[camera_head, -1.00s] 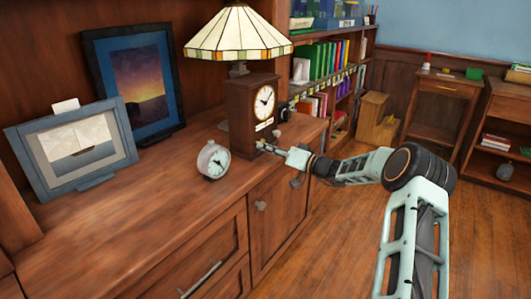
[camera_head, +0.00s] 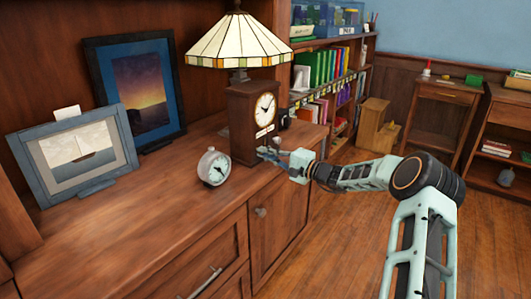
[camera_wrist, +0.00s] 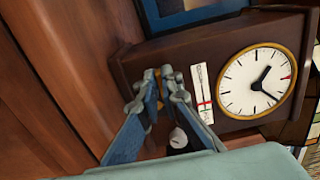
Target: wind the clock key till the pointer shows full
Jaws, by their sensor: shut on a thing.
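The wooden mantel clock (camera_head: 241,118) stands upright on the cabinet top. The wrist view shows its white dial (camera_wrist: 256,80) with a gold rim and a pale gauge strip (camera_wrist: 200,84) below the dial. A red pointer (camera_wrist: 204,103) crosses the strip a little past its middle, away from the end with lettering; the lettering is too small to read. My gripper (camera_wrist: 167,76) is shut at the clock's lower front, also seen in the head view (camera_head: 262,152). A small bit of the brass key (camera_wrist: 158,74) shows at the fingertips, which hide most of it.
A round alarm clock (camera_head: 213,168) stands just left of my gripper. A stained-glass lamp (camera_head: 238,42) is behind the clock. Two framed pictures (camera_head: 75,155) (camera_head: 138,88) stand at the left.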

